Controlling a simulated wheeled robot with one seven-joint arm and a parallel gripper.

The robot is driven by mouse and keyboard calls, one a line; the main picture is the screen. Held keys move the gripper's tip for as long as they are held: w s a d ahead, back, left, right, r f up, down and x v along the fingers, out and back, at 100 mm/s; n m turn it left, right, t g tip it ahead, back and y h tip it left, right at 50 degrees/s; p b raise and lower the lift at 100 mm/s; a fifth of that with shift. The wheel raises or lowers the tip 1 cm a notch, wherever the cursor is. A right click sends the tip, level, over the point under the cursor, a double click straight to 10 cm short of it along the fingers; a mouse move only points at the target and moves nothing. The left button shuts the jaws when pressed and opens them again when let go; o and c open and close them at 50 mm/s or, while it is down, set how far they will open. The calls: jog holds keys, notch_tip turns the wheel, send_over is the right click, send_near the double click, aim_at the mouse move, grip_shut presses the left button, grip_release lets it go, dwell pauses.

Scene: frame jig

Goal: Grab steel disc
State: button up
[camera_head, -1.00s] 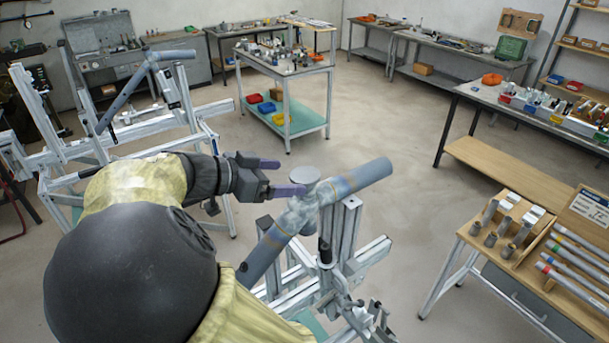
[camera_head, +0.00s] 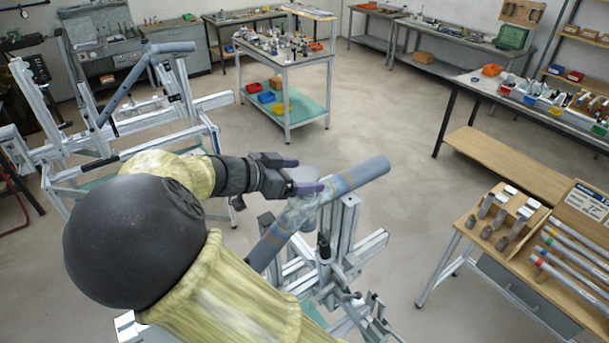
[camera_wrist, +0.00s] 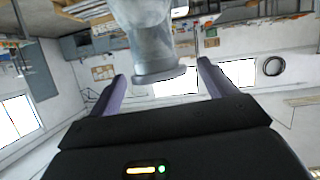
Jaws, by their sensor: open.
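The steel disc (camera_head: 303,173) is a round grey plate on top of the joint of the grey pipe frame (camera_head: 352,178). My gripper (camera_head: 309,174) is open, with one purple finger on the far side of the disc and one on the near side. In the wrist view the disc (camera_wrist: 158,76) shows edge-on between the spread fingertips (camera_wrist: 161,72), with a gap on each side. The disc joins a wider grey pipe body (camera_wrist: 145,20) there. The near finger hides part of the disc in the head view.
An aluminium jig (camera_head: 345,225) holds the pipe frame, with uprights and clamps close below my gripper. A second jig (camera_head: 135,140) stands at the left. A wooden bench (camera_head: 470,225) with tubes and fittings is at the right. Floor between them is clear.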

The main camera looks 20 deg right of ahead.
aim_at(299, 176)
jog(key=shift+c, duration=0.4)
jog(key=c, duration=1.1)
notch_tip(299, 176, up, 10)
jog(key=b, duration=0.4)
jog(key=shift+s, duration=0.1)
